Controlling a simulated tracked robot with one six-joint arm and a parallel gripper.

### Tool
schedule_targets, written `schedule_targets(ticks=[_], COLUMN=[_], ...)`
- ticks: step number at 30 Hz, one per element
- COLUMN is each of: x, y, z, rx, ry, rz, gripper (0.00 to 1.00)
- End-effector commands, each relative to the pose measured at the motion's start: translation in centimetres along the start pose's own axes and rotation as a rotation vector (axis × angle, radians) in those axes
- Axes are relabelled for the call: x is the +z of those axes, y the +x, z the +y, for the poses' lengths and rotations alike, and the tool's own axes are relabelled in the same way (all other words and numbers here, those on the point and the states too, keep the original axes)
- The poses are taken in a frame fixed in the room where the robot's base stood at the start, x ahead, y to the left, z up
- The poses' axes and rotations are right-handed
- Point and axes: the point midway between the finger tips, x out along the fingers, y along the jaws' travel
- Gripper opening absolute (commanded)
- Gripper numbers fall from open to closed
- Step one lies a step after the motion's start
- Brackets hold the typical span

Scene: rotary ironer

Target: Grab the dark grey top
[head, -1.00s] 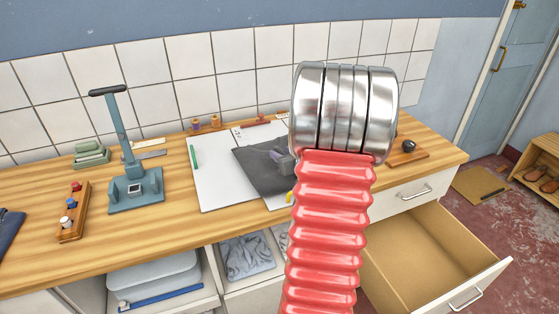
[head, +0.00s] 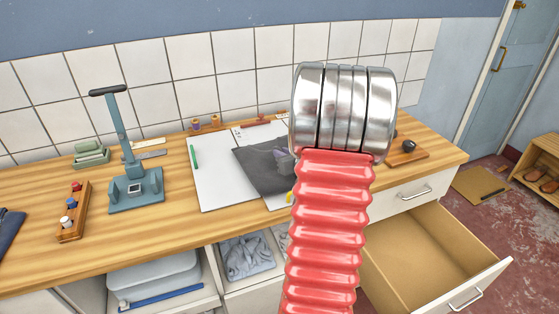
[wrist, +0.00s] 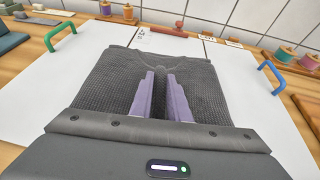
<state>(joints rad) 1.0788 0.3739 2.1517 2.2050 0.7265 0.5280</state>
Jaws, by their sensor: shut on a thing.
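The dark grey top (head: 260,172) lies spread on a white board (head: 212,180) on the wooden counter. In the wrist view the ribbed dark grey top (wrist: 103,88) fills the middle, below my camera. My gripper (wrist: 161,77) has two purple fingers pointing down onto the middle of the top. They are shut on its dark grey cloth, with a narrow band of it between them. In the head view my red arm hides the right part of the top and most of the gripper.
A blue-grey stand (head: 135,165) and a wooden rack (head: 74,215) are on the counter at left. Green (wrist: 60,36) and blue (wrist: 271,75) handles flank the board. Thread spools line the back. A drawer (head: 425,250) stands open at lower right.

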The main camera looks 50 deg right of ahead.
Motion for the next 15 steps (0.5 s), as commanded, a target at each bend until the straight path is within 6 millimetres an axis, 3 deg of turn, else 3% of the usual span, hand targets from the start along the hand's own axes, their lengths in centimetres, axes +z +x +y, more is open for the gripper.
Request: schedule_targets(ticks=[4, 15], x=[0.01, 0.14], y=[0.00, -0.01], z=[-0.01, -0.03], rx=[0.000, 0.000], ry=[0.000, -0.001], rz=[0.000, -0.003], gripper=[0.00, 0.00])
